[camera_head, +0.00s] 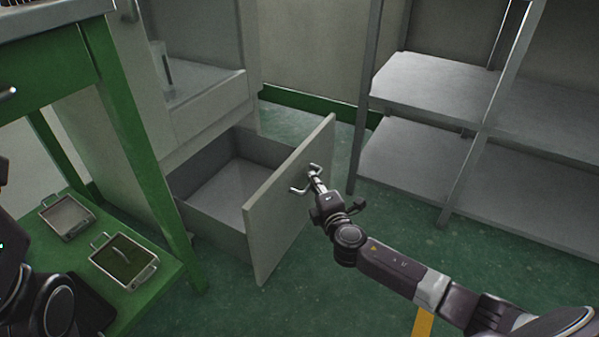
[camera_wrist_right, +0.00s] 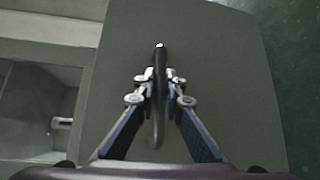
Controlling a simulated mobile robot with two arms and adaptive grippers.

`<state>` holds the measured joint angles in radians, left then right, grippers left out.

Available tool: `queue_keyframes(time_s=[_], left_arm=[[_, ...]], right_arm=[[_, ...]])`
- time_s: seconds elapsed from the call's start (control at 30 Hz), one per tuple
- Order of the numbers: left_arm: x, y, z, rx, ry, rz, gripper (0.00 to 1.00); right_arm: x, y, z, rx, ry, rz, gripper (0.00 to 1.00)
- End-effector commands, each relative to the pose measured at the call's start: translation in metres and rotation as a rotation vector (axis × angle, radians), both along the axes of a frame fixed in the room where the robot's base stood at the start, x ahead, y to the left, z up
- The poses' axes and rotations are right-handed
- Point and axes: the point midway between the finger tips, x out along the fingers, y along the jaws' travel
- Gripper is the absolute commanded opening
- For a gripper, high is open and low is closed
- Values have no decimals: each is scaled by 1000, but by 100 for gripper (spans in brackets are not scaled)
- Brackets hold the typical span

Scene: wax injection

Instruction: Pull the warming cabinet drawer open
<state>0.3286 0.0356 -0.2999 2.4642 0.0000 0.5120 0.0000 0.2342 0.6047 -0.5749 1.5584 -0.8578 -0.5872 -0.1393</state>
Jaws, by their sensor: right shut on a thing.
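The warming cabinet (camera_head: 215,105) stands at the upper left in the head view. Its grey drawer (camera_head: 290,205) is pulled well out at the bottom, and its inside looks empty. The drawer's bar handle (camera_head: 300,189) is on the front panel. My right gripper (camera_head: 314,174) is shut on this handle. In the right wrist view the fingers (camera_wrist_right: 160,80) close from both sides on the handle (camera_wrist_right: 158,118), with the drawer front (camera_wrist_right: 220,60) behind. Part of my left arm shows at the left edge of the head view, but its gripper is out of view.
A green workbench (camera_head: 135,130) stands at the left, with two small metal trays (camera_head: 153,273) (camera_head: 45,222) on its lower shelf. A grey shelving rack (camera_head: 440,95) with bare shelves stands at the right. The green floor (camera_head: 345,255) in front of the drawer is clear.

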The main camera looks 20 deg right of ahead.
Motion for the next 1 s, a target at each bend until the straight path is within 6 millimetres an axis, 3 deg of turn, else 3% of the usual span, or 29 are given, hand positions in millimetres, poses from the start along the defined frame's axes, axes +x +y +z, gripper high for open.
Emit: queue_keyframes(time_s=[0.2, 0.6, 0.63, 0.77, 1.0], left_arm=[[3, 0, -1, -1, 12, -1, 40], [4, 0, -2, -1, 14, -1, 40], [4, 0, -2, -1, 14, -1, 40], [4, 0, -2, -1, 15, -1, 40], [3, 0, -2, -1, 13, -1, 40]], right_arm=[[-15, -13, 0, -1, 1, -2, 0], [-16, -14, -1, 0, 1, -2, 0], [-16, -14, -1, 0, 1, -2, 11], [-16, -14, 0, 0, 0, -2, 25], [-16, -13, 0, 0, 0, -1, 27]])
